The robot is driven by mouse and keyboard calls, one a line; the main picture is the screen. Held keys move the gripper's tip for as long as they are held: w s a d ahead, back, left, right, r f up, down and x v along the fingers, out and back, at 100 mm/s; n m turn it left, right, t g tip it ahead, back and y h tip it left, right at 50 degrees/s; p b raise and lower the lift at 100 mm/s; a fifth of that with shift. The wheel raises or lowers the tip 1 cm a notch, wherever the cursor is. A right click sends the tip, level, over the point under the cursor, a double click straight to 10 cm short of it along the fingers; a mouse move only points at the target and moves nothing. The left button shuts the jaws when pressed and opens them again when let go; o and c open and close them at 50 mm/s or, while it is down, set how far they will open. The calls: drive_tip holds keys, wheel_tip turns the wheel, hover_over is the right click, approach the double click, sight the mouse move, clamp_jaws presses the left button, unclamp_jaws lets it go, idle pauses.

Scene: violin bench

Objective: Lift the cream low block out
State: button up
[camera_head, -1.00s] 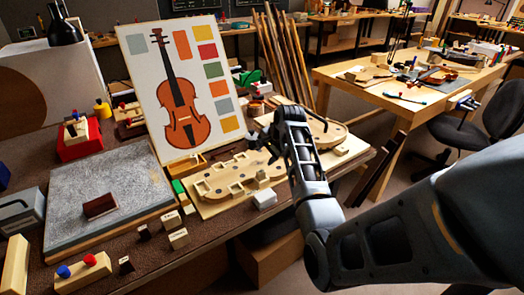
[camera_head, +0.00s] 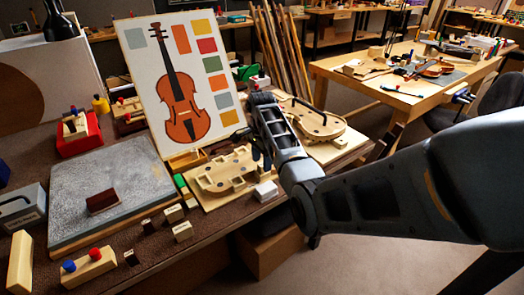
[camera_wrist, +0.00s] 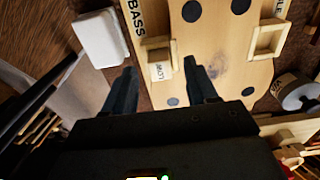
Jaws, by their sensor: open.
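My gripper (camera_wrist: 161,64) is open, with one finger on either side of the block in the picture. No contact with the block shows. In the head view my gripper (camera_head: 260,157) hangs over the right part of the board (camera_head: 208,199); the block is too small or covered to pick out there.
A white block (camera_wrist: 100,38) lies beside the board. Another frame (camera_wrist: 267,40) on the board looks empty. The violin picture panel (camera_head: 182,85) stands behind. A second violin body (camera_head: 315,120) lies to the right. Small blocks (camera_head: 182,231) stand front left.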

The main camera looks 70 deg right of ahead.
drive_tip(key=shift+f, duration=0.65)
drive_tip(key=c, duration=1)
drive_tip(key=shift+c, duration=0.2)
